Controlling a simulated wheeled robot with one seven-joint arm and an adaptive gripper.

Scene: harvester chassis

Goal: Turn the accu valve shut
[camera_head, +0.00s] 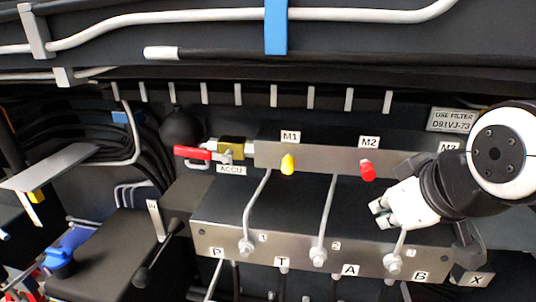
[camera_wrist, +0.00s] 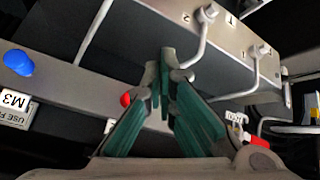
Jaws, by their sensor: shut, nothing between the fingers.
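The accu valve (camera_head: 231,148) is a brass-coloured body with a red lever handle (camera_head: 192,153) pointing left, above the ACCU label (camera_head: 231,169) in the head view. The red handle also shows at the lower right of the wrist view (camera_wrist: 259,142), where the valve body is mostly hidden. My gripper (camera_head: 379,213) is at the right, in front of the manifold near the M2 port, well away from the valve. In the wrist view its green fingers (camera_wrist: 164,85) meet at the tips and hold nothing.
A metal bar carries a yellow cap (camera_head: 288,164) at M1 and a red cap (camera_head: 367,170) at M2. Thin bent pipes (camera_head: 327,215) run down to the lower manifold plate (camera_head: 285,247). A blue cap (camera_wrist: 18,62) is near M3. A black lever (camera_head: 158,247) stands lower left of the valve.

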